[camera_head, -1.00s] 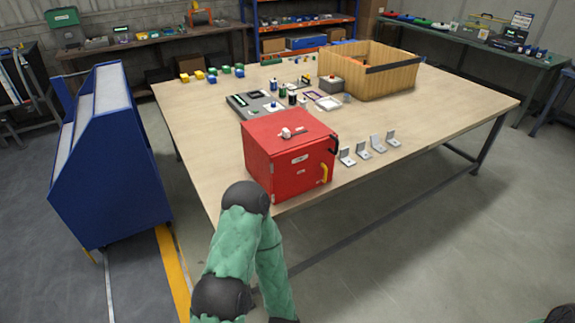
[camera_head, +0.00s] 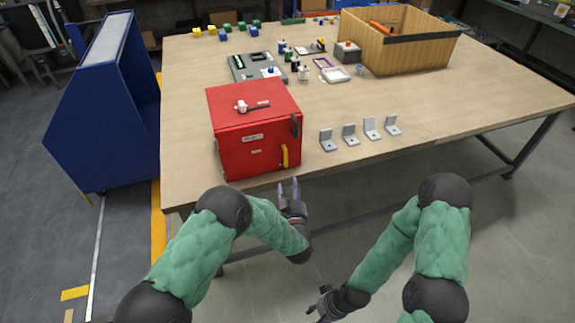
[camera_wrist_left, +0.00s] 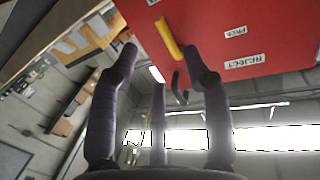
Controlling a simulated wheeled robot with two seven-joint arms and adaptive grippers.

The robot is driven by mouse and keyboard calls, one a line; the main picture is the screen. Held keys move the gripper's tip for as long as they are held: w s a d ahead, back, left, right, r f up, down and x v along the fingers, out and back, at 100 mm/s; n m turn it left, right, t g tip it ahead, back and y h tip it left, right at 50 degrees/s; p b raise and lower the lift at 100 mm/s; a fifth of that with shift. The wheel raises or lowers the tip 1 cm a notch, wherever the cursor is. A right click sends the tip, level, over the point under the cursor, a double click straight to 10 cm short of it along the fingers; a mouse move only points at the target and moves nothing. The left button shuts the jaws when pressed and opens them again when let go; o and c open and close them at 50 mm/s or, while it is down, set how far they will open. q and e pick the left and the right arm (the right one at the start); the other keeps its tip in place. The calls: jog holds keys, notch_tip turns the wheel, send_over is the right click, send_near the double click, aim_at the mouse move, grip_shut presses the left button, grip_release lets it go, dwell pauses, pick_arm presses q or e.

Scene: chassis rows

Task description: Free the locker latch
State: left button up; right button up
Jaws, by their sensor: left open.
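The red locker (camera_head: 243,150) stands near the table's front left edge. A black latch (camera_head: 296,126) is at the upper right of its front, above a yellow handle (camera_head: 284,156). My left gripper (camera_head: 289,187) is open and empty, just in front of and below the locker, its fingers pointing up. In the left wrist view, the red door (camera_wrist_left: 232,28) with white labels fills the top. The yellow handle (camera_wrist_left: 168,38) shows beyond and between the open fingers (camera_wrist_left: 162,58), with no contact clear. My right gripper (camera_head: 324,304) is low at the bottom, away from the table; its jaw state is unclear.
A white-ended tool (camera_head: 242,106) lies on the locker's top. Several grey L-brackets (camera_head: 349,134) stand on the table (camera_head: 440,113) to its right. A wooden crate (camera_head: 405,50) and small parts are behind. A blue cabinet (camera_head: 105,115) stands at the left.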

aim_at(287, 162)
pick_arm(q)
jog(key=w+b, duration=0.1)
jog(key=w, duration=0.2)
jog(key=w+b, duration=0.1)
jog(key=w, duration=0.2)
jog(key=w+r+b, duration=0.1)
jog(key=w, duration=0.2)
jog(key=shift+w+a+r, duration=0.1)
jog(key=shift+w+a, duration=0.2)
jog(key=shift+a, duration=0.05)
jog(key=shift+w+r, duration=0.1)
jog(key=shift+w, duration=0.6)
jog(key=shift+c, duration=0.2)
grip_shut()
